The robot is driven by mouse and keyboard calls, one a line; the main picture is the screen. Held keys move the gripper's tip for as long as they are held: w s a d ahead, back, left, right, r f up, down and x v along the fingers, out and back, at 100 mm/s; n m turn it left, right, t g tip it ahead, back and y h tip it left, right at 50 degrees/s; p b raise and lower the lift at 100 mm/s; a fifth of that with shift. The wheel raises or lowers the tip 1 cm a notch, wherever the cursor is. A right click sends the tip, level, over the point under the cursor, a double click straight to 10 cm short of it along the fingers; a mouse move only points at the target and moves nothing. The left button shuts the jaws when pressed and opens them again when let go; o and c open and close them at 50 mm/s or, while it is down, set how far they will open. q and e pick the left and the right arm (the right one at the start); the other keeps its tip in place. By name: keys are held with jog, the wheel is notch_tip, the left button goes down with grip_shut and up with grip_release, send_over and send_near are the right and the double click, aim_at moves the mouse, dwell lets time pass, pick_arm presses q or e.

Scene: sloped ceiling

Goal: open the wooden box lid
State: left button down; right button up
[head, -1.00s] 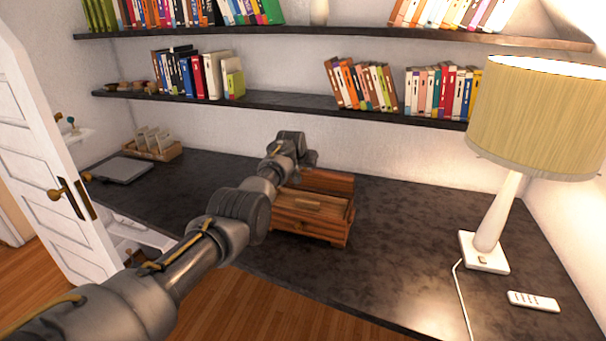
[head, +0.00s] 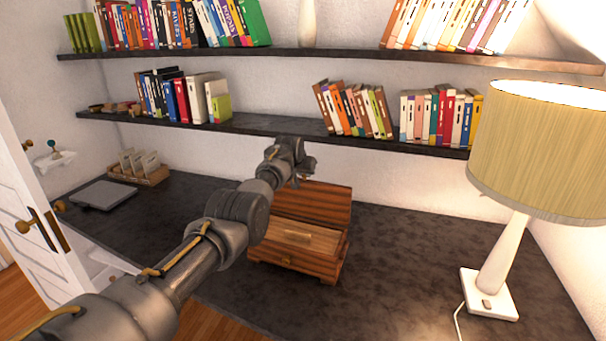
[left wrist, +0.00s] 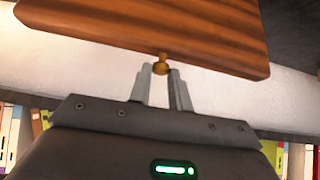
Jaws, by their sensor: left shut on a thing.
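The wooden box (head: 296,262) stands on the dark desk, its striped brown lid (head: 318,205) raised at the back. The inside shows, with a pale wooden piece in it. My left arm reaches across the box's left side. My left gripper (head: 304,165) is at the lid's upper edge, partly hidden by its own wrist. In the left wrist view, the gripper's fingertips (left wrist: 162,74) are closed around a small brass knob (left wrist: 161,64) at the edge of the lid (left wrist: 150,28). My right gripper is in neither view.
A lamp (head: 540,150) stands on the desk at right. A shelf (head: 260,124) with books runs above and behind the box. A grey flat object (head: 103,195) and a wooden holder (head: 143,172) lie at left. Bare desk (head: 400,250) is right of the box.

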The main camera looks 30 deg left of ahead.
pick_arm(q)
jog(key=shift+a+r, duration=0.2)
jog(key=shift+a, duration=0.15)
jog(key=c, duration=1.7)
grip_release()
jog(key=shift+a, duration=0.1)
jog(key=o, duration=0.4)
jog(key=shift+s, duration=0.15)
jog(key=shift+d, duration=0.2)
jog(key=shift+b+v, duration=1.6)
jog(key=shift+v, duration=3.85)
jog(key=shift+a+f, duration=0.1)
